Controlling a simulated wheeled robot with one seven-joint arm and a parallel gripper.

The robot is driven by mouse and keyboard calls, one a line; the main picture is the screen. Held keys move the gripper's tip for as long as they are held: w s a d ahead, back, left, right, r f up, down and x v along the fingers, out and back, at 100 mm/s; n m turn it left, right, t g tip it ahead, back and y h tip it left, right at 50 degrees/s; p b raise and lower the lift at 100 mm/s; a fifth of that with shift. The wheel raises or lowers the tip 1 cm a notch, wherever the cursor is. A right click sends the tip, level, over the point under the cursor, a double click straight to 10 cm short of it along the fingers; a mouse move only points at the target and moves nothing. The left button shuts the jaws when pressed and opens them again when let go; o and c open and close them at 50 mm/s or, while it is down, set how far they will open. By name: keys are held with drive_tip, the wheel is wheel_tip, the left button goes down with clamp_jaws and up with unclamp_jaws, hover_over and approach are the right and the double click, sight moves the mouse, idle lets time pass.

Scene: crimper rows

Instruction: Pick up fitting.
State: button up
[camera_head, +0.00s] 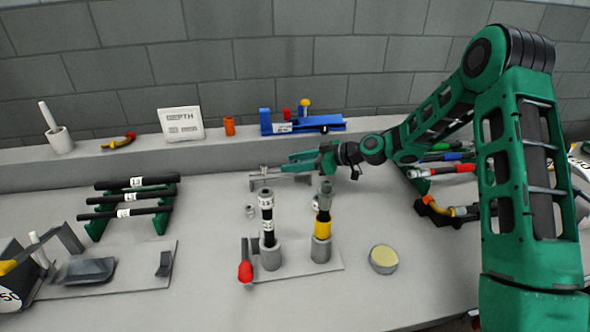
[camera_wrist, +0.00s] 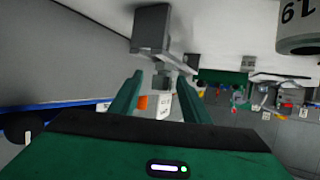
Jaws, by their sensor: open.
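My gripper (camera_head: 288,162) is open and reaches leftward over the back of the bench. A small grey metal fitting (camera_head: 264,170) stands upright on a low grey stand (camera_head: 258,184), just left of the fingertips. In the wrist view, the two green fingers of my gripper (camera_wrist: 160,79) are spread. A small grey piece, seemingly the fitting (camera_wrist: 161,83), shows between their tips, beside a larger grey block (camera_wrist: 151,28). I cannot tell whether the fingers touch it. Other small grey fittings lie on the bench, one near the left hose (camera_head: 250,211).
Two upright hoses, one black and white (camera_head: 267,215) and one with a yellow band (camera_head: 322,225), stand in holders in front of my gripper. A blue tool (camera_head: 300,125) lies on the back ledge. A rack of black rods (camera_head: 135,197) stands left. A round tin (camera_head: 383,259) sits front right.

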drive_tip(key=shift+c, duration=0.6)
clamp_jaws()
